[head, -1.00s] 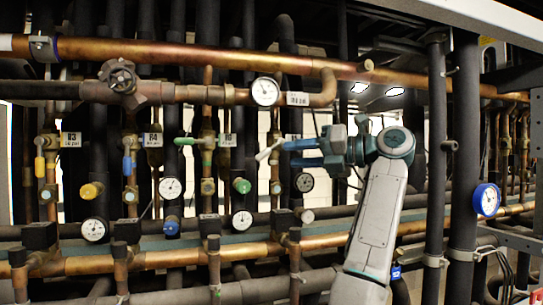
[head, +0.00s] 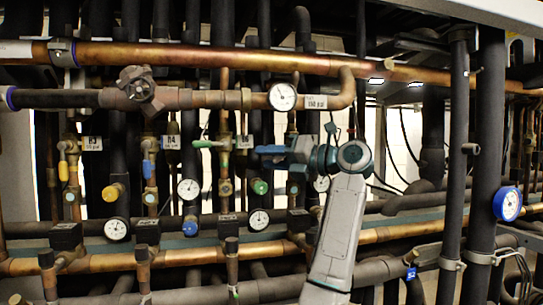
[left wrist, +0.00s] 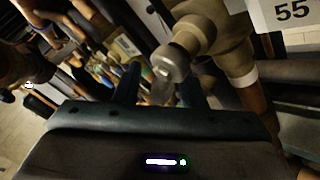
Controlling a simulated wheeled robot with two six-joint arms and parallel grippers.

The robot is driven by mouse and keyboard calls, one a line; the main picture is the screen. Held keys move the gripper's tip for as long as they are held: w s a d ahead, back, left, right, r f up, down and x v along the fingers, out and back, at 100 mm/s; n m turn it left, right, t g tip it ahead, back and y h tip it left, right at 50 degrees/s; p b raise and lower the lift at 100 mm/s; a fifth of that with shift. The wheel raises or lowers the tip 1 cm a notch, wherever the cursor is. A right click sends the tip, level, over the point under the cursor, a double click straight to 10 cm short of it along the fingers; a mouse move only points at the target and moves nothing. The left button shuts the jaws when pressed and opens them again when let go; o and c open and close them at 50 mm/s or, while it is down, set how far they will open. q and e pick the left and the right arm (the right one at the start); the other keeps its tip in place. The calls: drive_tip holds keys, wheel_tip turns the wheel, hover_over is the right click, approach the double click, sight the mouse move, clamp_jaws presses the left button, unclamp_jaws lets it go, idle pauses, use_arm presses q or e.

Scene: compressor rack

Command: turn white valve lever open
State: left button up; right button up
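The white valve lever (left wrist: 162,88) shows in the left wrist view, pale and partly see-through, below a round metal valve stem. It points back toward my left gripper (left wrist: 158,82) and lies between its two dark fingers. The fingers stand apart, and a gap shows beside the lever. In the head view, my left gripper (head: 265,156) has its blue fingers pointing left at the valve pipe, just right of the green lever. It covers the white lever there. My right gripper is in neither view.
A green lever (head: 208,143) sits just left of my fingers. A blue lever (head: 149,168) and a yellow lever (head: 63,170) are farther left. A copper pipe (head: 210,57) runs above. Gauges (head: 258,221) and a green knob (head: 260,187) are below.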

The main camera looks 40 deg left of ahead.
use_arm(q)
clamp_jaws()
drive_tip(key=shift+w+d+f+n+t+h, duration=0.35)
drive_tip(key=shift+w+f+n+h, duration=0.1)
drive_tip(key=shift+n+h, duration=0.3)
drive_tip(key=shift+w+d+f+n+t+h, duration=0.3)
drive_tip(key=shift+f+n+h, duration=0.2)
drive_tip(key=shift+h, duration=0.35)
drive_tip(key=shift+w+d+f+n+t+h, duration=0.3)
drive_tip(key=shift+w+f+n+t+h, duration=0.1)
drive_tip(key=shift+n+h, duration=0.35)
unclamp_jaws()
